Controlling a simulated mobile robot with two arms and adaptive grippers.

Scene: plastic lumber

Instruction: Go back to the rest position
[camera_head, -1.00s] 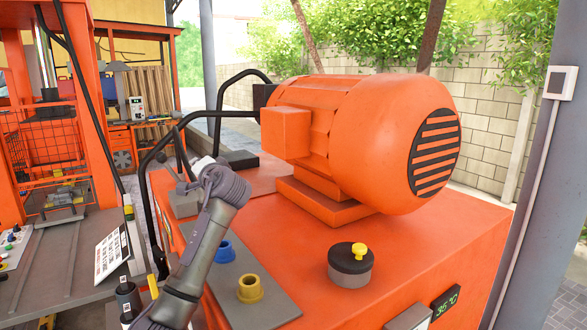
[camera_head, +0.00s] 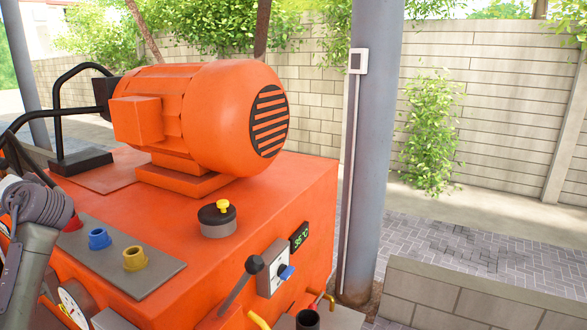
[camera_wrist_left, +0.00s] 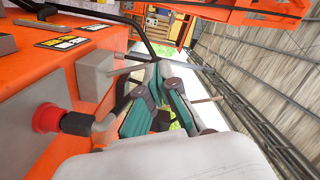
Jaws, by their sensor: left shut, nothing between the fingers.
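My left gripper (camera_wrist_left: 160,78) shows in the left wrist view, its dark and teal fingers brought together and empty. It is beside the orange machine (camera_wrist_left: 50,85), close to a grey box on that machine's side and clear of the red knob (camera_wrist_left: 48,117). In the head view only a grey link of my left arm shows at the left edge, in front of the machine (camera_head: 290,195); the gripper itself cannot be made out there. My right gripper is in neither view.
The big orange motor (camera_head: 215,115) stands on the machine. Blue (camera_head: 99,239) and yellow (camera_head: 135,258) sockets and a black-knobbed lever (camera_head: 240,285) are near my arm. A grey pillar (camera_head: 370,150) and low block wall (camera_head: 470,300) stand right. Paving beyond is open.

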